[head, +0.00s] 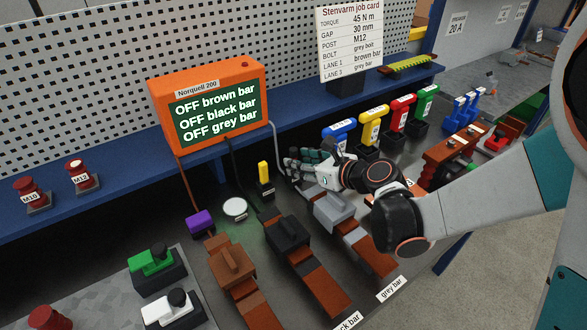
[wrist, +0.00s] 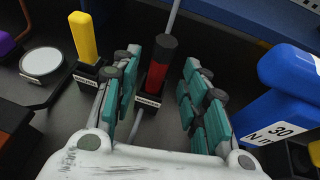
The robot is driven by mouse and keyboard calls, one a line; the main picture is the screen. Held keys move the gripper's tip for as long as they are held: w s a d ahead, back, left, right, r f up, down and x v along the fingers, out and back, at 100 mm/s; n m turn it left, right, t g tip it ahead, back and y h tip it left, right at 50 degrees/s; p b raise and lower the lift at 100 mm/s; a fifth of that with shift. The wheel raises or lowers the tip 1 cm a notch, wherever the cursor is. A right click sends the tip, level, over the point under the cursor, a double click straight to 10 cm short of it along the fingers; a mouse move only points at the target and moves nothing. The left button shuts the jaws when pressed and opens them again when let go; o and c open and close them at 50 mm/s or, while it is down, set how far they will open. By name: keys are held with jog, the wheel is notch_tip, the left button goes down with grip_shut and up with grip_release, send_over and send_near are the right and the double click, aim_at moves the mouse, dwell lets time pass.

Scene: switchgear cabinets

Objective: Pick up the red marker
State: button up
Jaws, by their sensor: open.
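The red marker (wrist: 157,75) shows in the wrist view, red with a dark upper end. It stands upright in a small black holder (wrist: 148,103) with a white label. My gripper (wrist: 158,82) is open, its teal-padded fingers on either side of the marker, with gaps visible on both sides. In the head view my gripper (head: 305,163) is low over the bench, and the marker is hidden behind it.
A yellow marker-like piece (wrist: 84,38) stands in its own holder just left of my fingers. A blue handle (wrist: 285,95) labelled 30 N m is close on the right. A round white disc (wrist: 42,63) lies further left. The orange display box (head: 210,103) stands behind.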

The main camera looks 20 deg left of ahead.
jog(key=b+x, duration=0.1)
jog(key=x, duration=0.2)
jog(key=shift+a+f, duration=0.25)
grip_shut()
jog(key=shift+r, duration=0.2)
notch_tip(320, 180, up, 20)
jog(key=p, duration=1.4)
